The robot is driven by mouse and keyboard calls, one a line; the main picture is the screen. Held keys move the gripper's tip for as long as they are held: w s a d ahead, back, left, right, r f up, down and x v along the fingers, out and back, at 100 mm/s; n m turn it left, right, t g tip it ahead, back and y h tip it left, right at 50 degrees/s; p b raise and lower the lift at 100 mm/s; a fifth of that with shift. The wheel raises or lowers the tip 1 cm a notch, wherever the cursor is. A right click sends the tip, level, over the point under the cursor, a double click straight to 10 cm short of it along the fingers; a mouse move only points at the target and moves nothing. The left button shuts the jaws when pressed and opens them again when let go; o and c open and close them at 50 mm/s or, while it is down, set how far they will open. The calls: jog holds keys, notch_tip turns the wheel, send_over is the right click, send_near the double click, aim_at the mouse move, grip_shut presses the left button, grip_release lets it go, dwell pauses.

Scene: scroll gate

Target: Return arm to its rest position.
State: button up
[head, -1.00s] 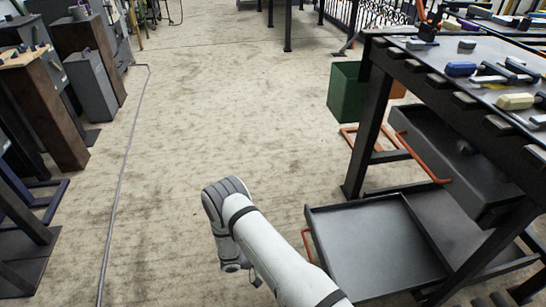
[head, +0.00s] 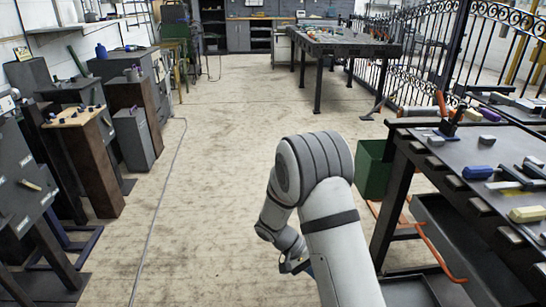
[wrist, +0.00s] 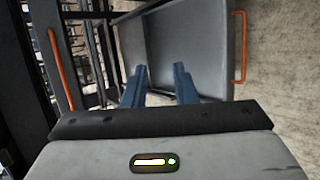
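My arm (head: 325,205) rises from the bottom of the head view and is bent at a grey-banded joint, with its forearm folded down to the left. My gripper (head: 300,265) hangs low beside the upper link and is partly hidden by it. In the wrist view the two blue fingers of my gripper (wrist: 160,85) stand apart with an empty gap between them. They point towards the grey lower tray (wrist: 205,45) of the workbench cart, and nothing is held.
A black workbench (head: 470,165) with tools stands close on the right, with a green bin (head: 372,172) beside it. Pedestals and machines line the left, including a brown pedestal (head: 95,165). The floor (head: 220,150) between is clear. A far table (head: 345,48) and scroll fence (head: 490,50) stand behind.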

jog(key=s+r+t+y+p, duration=0.2)
jog(key=s+r+p, duration=0.3)
jog(key=r, duration=0.8)
jog(key=s+r+t+y+p, duration=0.2)
jog(key=s+r+y+p, duration=0.2)
jog(key=r, duration=1)
jog(key=s+d+r+n+t+y+p, duration=0.1)
jog(key=s+r+t+y+p, duration=0.1)
jog(key=s+r+p, duration=0.6)
notch_tip(320, 180, up, 6)
jog(key=shift+s+r+y+p, duration=0.15)
jog(key=shift+y+p, duration=0.55)
